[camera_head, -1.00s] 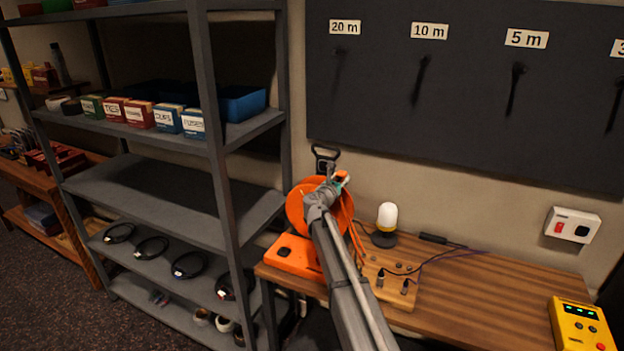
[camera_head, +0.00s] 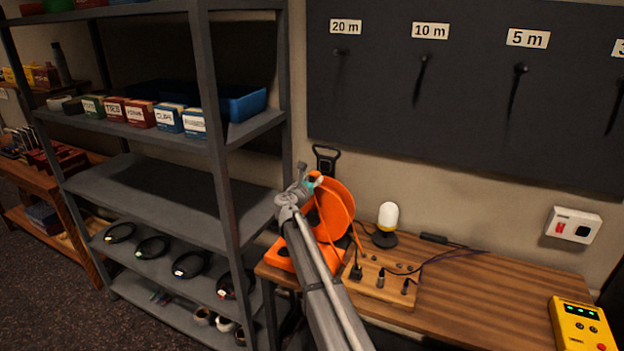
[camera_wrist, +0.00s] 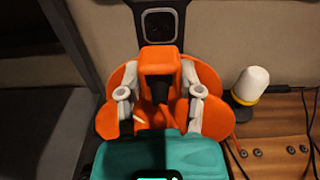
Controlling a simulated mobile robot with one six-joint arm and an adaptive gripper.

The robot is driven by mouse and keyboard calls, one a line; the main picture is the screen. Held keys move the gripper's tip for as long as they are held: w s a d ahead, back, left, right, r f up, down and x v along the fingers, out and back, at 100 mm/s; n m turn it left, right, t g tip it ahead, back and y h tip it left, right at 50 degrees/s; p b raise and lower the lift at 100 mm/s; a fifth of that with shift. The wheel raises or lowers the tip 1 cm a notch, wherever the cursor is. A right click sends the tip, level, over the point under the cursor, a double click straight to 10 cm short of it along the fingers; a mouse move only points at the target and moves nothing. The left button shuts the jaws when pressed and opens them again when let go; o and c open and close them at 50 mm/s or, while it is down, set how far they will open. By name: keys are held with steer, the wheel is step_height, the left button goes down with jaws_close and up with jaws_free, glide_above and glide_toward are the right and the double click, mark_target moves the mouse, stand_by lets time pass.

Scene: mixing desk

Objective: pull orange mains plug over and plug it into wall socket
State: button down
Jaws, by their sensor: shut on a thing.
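My gripper (camera_head: 311,177) is above the orange cable reel (camera_head: 340,208), which stands at the left end of the desk. In the wrist view my two grey fingers (camera_wrist: 159,100) are closed around an orange block, seemingly the orange mains plug (camera_wrist: 160,60). The reel's orange disc (camera_wrist: 212,82) shows behind the fingers. In the head view the plug is mostly hidden by my gripper. The white wall socket (camera_head: 574,226), with a red switch and a dark square outlet, is on the wall at far right, well apart from my gripper.
A wooden board (camera_head: 385,290) with black plugs and cables lies right of the reel. A white-topped lamp (camera_head: 388,217) stands behind it. A yellow meter (camera_head: 582,325) is at the right. A grey shelf (camera_head: 170,200) rises at the left. The desk's right-middle part is mostly clear.

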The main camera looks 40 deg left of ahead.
steer(key=v, duration=1.4)
steer(key=w+d+f+b, duration=0.4)
steer(key=w+d, duration=0.9)
steer(key=d, duration=1.4)
steer(key=w+d+f+b, duration=0.4)
steer(key=w+d, duration=0.8)
steer(key=d, duration=1.6)
steer(key=w+d+f+b, duration=0.35)
steer(key=w+d, duration=0.95)
steer(key=d, duration=1.4)
steer(key=x, duration=2.1)
steer(key=shift+d, duration=0.1)
